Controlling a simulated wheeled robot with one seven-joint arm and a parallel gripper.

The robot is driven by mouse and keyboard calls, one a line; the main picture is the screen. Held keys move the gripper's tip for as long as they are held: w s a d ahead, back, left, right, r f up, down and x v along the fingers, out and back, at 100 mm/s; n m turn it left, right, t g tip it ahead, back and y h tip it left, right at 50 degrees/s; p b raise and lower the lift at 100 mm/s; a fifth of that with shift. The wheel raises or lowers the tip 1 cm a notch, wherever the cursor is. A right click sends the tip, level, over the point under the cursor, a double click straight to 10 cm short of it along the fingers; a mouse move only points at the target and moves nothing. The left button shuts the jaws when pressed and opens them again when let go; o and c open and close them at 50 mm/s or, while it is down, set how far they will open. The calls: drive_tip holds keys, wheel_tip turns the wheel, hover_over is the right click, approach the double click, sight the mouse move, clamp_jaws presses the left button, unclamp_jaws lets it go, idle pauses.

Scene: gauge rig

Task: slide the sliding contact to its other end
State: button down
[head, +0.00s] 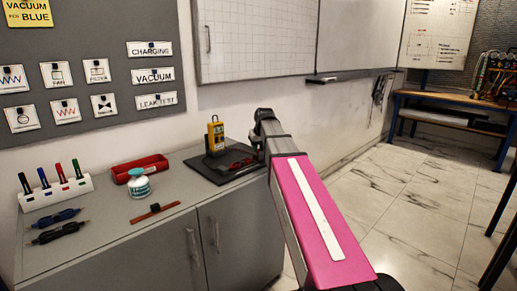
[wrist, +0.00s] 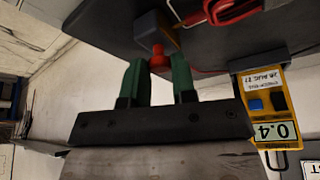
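In the wrist view, a red-orange knob on a grey and yellow block (wrist: 156,32) appears at the edge of a dark board; it looks like the sliding contact (wrist: 160,60). My gripper (wrist: 159,70) has two green fingers standing apart, one on each side of the knob. In the head view, my gripper (head: 262,125) is at the right edge of the dark board (head: 213,173), and my arm hides the contact. A yellow meter (wrist: 265,103) reads 0.4; it stands on the board in the head view (head: 215,135).
A red clamp-like part (wrist: 233,10) lies on the board near my fingers. The grey cabinet top (head: 105,225) holds a red tray (head: 140,168), a white-and-teal jar (head: 139,185), a marker rack (head: 56,192) and pens. The wall is close behind. Open floor lies to the right.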

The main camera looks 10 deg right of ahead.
drive_tip(key=shift+w+d+r, duration=0.1)
drive_tip(key=shift+w+d, duration=0.5)
drive_tip(key=shift+d, duration=0.25)
drive_tip(key=shift+w+d, duration=0.6)
drive_tip(key=shift+d, duration=0.25)
drive_tip(key=c, duration=0.9)
unclamp_jaws()
drive_tip(key=shift+w+d, duration=0.1)
drive_tip(key=shift+d, duration=0.1)
drive_tip(key=shift+c, duration=0.2)
drive_tip(key=shift+a, duration=0.15)
drive_tip(key=shift+s, duration=0.2)
drive_tip(key=shift+s+r, duration=0.1)
drive_tip(key=shift+r, duration=0.15)
drive_tip(key=v, duration=1)
